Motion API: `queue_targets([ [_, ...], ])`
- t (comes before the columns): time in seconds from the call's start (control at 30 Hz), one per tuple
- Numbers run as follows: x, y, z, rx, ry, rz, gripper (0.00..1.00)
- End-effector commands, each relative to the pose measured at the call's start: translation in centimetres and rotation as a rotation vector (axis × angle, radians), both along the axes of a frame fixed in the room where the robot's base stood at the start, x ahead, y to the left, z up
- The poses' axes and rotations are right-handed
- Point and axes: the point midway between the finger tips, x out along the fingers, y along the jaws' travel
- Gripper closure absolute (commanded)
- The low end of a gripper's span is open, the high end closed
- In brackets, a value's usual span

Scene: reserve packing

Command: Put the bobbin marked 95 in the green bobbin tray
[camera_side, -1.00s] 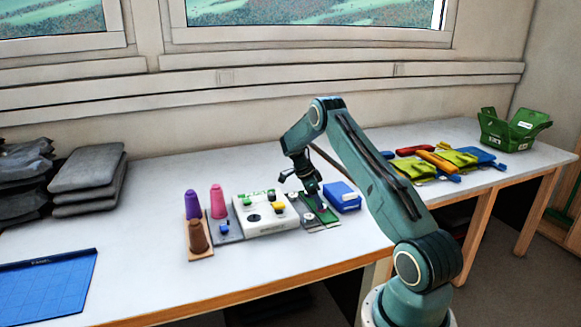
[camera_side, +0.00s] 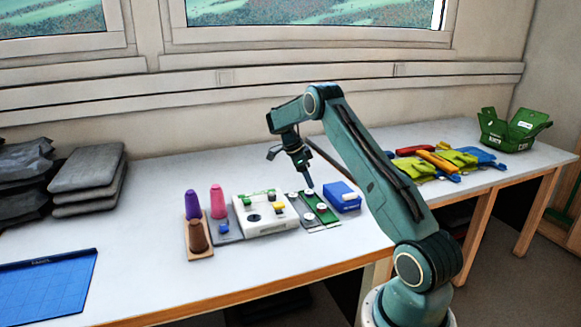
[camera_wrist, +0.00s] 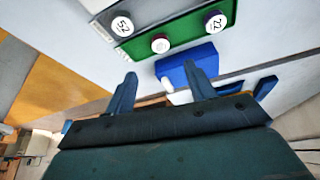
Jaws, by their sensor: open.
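The green bobbin tray (camera_side: 329,216) lies on the table and also shows in the wrist view (camera_wrist: 186,36). Two white bobbins stand in it: one with a reddish middle (camera_wrist: 161,43) whose number I cannot read, and one whose label looks like 22 (camera_wrist: 215,21). A grey tray (camera_side: 312,228) beside it holds white bobbins; one (camera_wrist: 121,25) has a label that may read 25 or 52. I cannot clearly read 95 anywhere. My gripper (camera_side: 309,184) is open and empty above the trays; its two blue fingers (camera_wrist: 160,74) show apart in the wrist view.
A blue box (camera_side: 343,200) stands just right of the green tray. Left of the trays are a white control box (camera_side: 262,219) and purple, pink and brown spools (camera_side: 192,204). Gloves (camera_side: 418,168) and a green crate (camera_side: 511,132) lie farther right.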

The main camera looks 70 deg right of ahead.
Motion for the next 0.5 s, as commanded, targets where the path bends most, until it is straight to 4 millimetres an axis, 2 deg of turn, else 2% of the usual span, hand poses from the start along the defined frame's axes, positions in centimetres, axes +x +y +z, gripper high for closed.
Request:
queue_targets([
  [0.37,0.0,0.1,0.1,0.000,-0.001,0.004,0.45],
  [0.5,0.4,0.6,1.1,0.004,-0.007,0.039,0.45],
])
